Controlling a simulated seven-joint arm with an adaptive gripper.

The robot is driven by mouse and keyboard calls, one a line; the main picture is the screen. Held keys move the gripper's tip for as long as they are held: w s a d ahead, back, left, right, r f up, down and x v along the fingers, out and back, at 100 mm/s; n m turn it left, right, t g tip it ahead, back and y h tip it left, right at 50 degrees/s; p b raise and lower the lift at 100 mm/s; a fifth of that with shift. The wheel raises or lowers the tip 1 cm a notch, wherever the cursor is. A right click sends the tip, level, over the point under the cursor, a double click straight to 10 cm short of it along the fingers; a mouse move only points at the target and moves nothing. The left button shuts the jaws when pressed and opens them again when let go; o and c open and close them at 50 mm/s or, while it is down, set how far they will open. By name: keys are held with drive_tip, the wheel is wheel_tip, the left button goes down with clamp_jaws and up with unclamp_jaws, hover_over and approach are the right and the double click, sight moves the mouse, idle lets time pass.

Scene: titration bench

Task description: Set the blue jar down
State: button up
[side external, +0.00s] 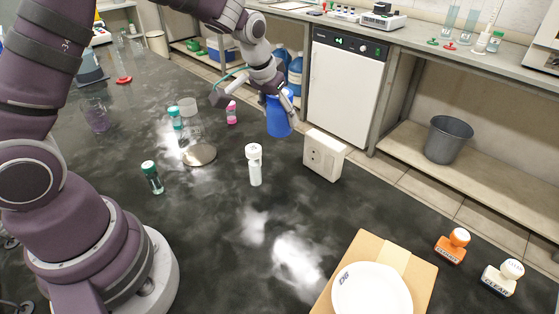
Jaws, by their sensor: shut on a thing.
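The blue jar (278,118) is at the upper middle of the side external view, near the far edge of the dark bench. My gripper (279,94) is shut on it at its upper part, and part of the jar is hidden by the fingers. The jar looks upright or nearly so. I cannot tell whether its base touches the bench or hangs a little above it.
A white box (323,155) stands just right of the jar. A white bottle (254,165), pink bottle (231,113), green-capped vial (153,178) and clear glassware on a round base (199,155) stand nearby. A plate (371,292) lies on cardboard in front. The middle foreground is clear.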

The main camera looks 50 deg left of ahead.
drive_tip(key=s+d+f+m+h, duration=0.1)
drive_tip(key=d+m, duration=0.1)
drive_tip(key=d, duration=0.5)
drive_tip(key=s+d+m+h, duration=0.1)
drive_tip(key=s+d+m, duration=0.15)
drive_tip(key=d, duration=0.35)
drive_tip(key=shift+m, duration=0.35)
drive_tip(key=f, duration=0.5)
drive_tip(key=d+f, duration=0.1)
drive_tip(key=f, duration=0.2)
drive_tip(key=shift+w+d+f, duration=0.1)
drive_tip(key=shift+w, duration=0.2)
drive_tip(key=shift+f, duration=0.1)
drive_tip(key=o, duration=1.2)
drive_tip(key=shift+c, duration=0.2)
drive_tip(key=v, duration=1.2)
drive_tip(key=s+a+r+n+t+y, duration=0.1)
drive_tip(key=s+a+r+n, duration=0.2)
drive_tip(key=s+a+r, duration=0.5)
drive_tip(key=s+a, duration=0.1)
drive_tip(key=s, duration=0.3)
drive_tip(key=shift+a+n, duration=0.3)
